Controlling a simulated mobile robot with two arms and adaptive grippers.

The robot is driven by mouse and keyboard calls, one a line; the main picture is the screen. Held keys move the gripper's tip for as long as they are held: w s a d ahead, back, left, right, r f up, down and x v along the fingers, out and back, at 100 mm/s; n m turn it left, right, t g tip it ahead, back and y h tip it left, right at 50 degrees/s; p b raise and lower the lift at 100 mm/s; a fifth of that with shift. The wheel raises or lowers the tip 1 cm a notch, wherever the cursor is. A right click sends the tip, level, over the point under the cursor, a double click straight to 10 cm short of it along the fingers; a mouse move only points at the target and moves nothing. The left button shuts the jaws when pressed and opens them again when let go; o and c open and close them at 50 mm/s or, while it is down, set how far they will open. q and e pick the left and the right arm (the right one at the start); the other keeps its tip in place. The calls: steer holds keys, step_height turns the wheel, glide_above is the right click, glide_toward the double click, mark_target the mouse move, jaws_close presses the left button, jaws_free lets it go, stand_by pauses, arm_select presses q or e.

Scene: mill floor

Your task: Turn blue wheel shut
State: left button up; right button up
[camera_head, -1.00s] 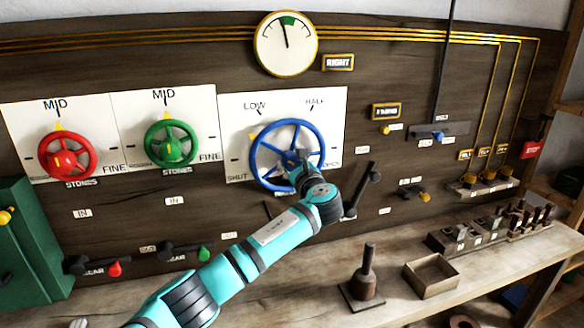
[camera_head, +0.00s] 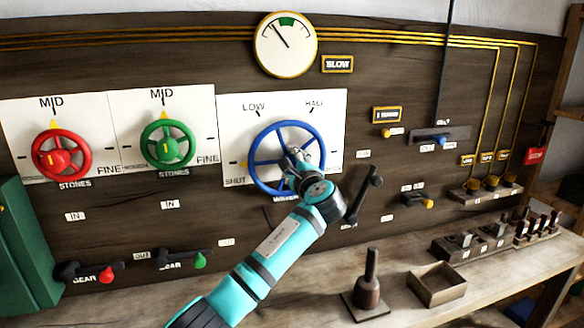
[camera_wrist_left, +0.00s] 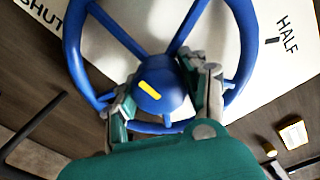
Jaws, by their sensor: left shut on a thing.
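The blue wheel (camera_head: 254,150) is mounted on a white plate (camera_head: 335,115) marked SHUT, LOW and HALF. Its yellow pointer (camera_head: 241,164) is at the left, just above the SHUT label. My left gripper (camera_head: 296,160) is at the wheel's middle, shut on it. In the left wrist view, my left gripper's fingers (camera_wrist_left: 163,92) sit on either side of the blue hub with its yellow mark, inside the wheel's rim (camera_wrist_left: 74,50). My right gripper is not in view.
Red (camera_head: 38,162) and green (camera_head: 146,145) wheels are to the left. The round gauge (camera_head: 262,50) is above, beside a sign reading SLOW (camera_head: 338,64). A dark lever (camera_head: 366,192) is close to the right of my wrist. The bench below holds a wooden box (camera_head: 436,293).

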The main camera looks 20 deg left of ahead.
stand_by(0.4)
arm_select(q)
steer(key=o, duration=1.2)
steer(key=v, duration=1.2)
steer(key=shift+f, duration=0.1)
